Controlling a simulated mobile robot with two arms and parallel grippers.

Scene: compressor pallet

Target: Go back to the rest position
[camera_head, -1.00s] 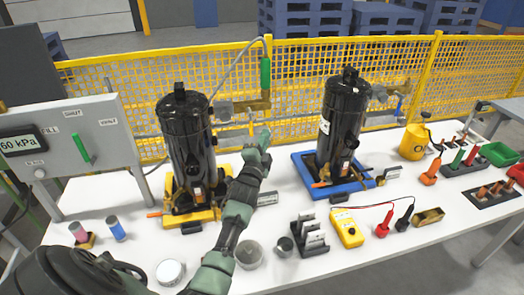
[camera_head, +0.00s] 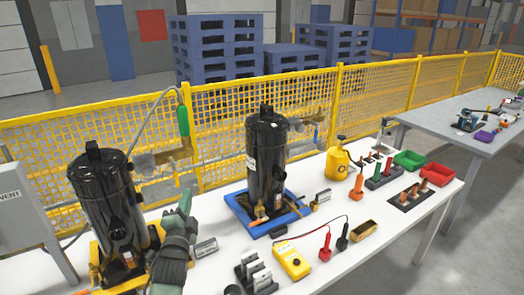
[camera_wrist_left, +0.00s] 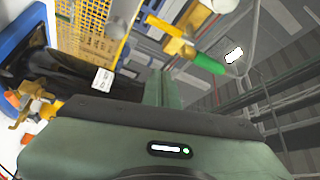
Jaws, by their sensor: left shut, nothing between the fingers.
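My left gripper (camera_head: 184,203) is raised over the white table between the two black compressors, its green fingers shut and empty. In the left wrist view the shut fingers (camera_wrist_left: 161,90) point up past a brass valve with a green handle. The left black compressor (camera_head: 109,208) stands on a yellow base (camera_head: 100,272) just left of my gripper. The right black compressor (camera_head: 266,160) stands on a blue tray (camera_head: 294,212), apart from the gripper. My right gripper is not in view.
A brass valve with a green handle (camera_head: 183,121) hangs near the yellow mesh fence (camera_head: 220,130). A yellow meter (camera_head: 291,260), a yellow can (camera_head: 338,162), a green bin (camera_head: 409,159) and a red bin (camera_head: 438,172) stand on the white table. A grey table (camera_head: 450,130) is at the right.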

